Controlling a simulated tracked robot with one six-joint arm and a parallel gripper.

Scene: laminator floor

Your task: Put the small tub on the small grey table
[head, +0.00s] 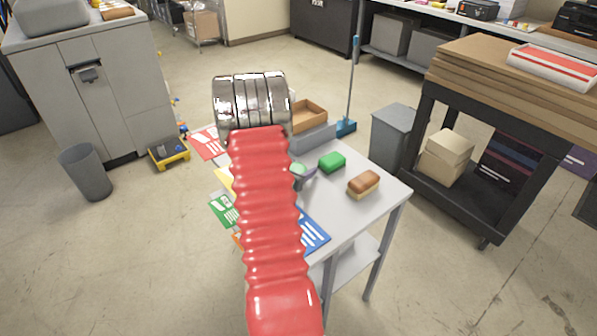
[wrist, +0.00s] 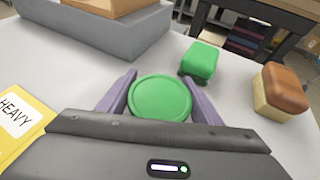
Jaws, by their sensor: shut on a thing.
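The small tub (wrist: 160,98) has a round green lid and sits between the two purple fingers of my gripper (wrist: 160,100) in the wrist view. My gripper is shut on it. In the head view only a little of the tub (head: 298,168) shows beside my red arm. The small grey table (head: 345,215) fills the middle of the head view, and its top (wrist: 75,85) lies under the tub in the wrist view. I cannot tell whether the tub touches the tabletop or is held just above it. Its side is mostly hidden.
On the table are a green block (head: 332,162), a brown and cream block (head: 363,184), a grey tray (head: 318,138) with a cardboard-coloured box (head: 309,116), and several coloured cards, one a yellow HEAVY card (wrist: 18,128). Bare tabletop shows around the two blocks.

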